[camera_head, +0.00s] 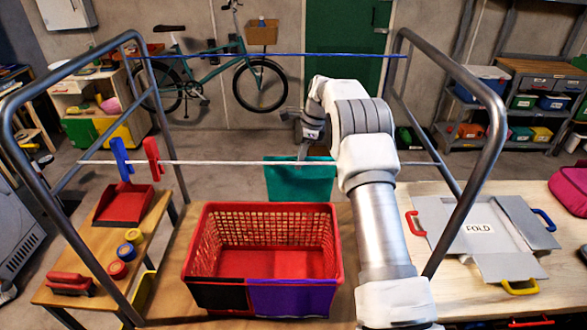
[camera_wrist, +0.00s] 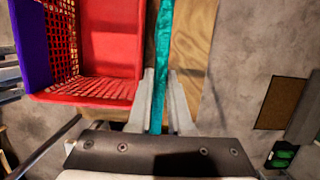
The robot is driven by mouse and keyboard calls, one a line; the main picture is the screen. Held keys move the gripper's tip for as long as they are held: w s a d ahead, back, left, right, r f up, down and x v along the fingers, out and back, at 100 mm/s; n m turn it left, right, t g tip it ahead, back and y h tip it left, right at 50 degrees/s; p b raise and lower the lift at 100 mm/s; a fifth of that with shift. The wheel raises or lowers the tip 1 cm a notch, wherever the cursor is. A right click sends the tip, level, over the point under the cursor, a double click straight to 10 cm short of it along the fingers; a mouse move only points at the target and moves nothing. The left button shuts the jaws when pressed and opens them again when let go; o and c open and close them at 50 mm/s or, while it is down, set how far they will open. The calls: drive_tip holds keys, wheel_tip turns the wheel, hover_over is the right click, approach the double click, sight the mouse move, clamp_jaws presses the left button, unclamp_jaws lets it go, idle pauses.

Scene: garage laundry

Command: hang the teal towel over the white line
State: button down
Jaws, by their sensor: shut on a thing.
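The teal towel (camera_head: 300,182) hangs spread out at the middle of the white line (camera_head: 215,162), its top edge about level with the line. I cannot tell whether it lies over the line or beside it. My gripper (camera_head: 303,152) is at the towel's top edge, shut on it. In the wrist view the towel (camera_wrist: 162,60) is a narrow edge-on strip running between the two fingers of my gripper (camera_wrist: 161,100). The white line is not clear in the wrist view.
A red basket (camera_head: 190,240) with black and purple cloths over its front rim stands below the line. A blue peg (camera_head: 121,158) and a red peg (camera_head: 153,158) sit on the line's left. A blue line (camera_head: 220,54) runs behind. Metal rails (camera_head: 480,160) flank both sides.

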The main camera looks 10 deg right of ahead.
drive_tip(key=s+d+r+p, duration=0.1)
drive_tip(key=s+d+r, duration=0.2)
drive_tip(key=r, duration=0.5)
drive_tip(key=s+d+r+p, duration=0.2)
drive_tip(key=s+r, duration=0.1)
drive_tip(key=r, duration=0.6)
drive_tip(key=s+d+r+p, duration=0.1)
drive_tip(key=s+d+r, duration=0.2)
drive_tip(key=r, duration=0.5)
drive_tip(key=shift+s+d+r, duration=0.3)
drive_tip(key=shift+s+r, duration=0.1)
drive_tip(key=shift+s, duration=0.1)
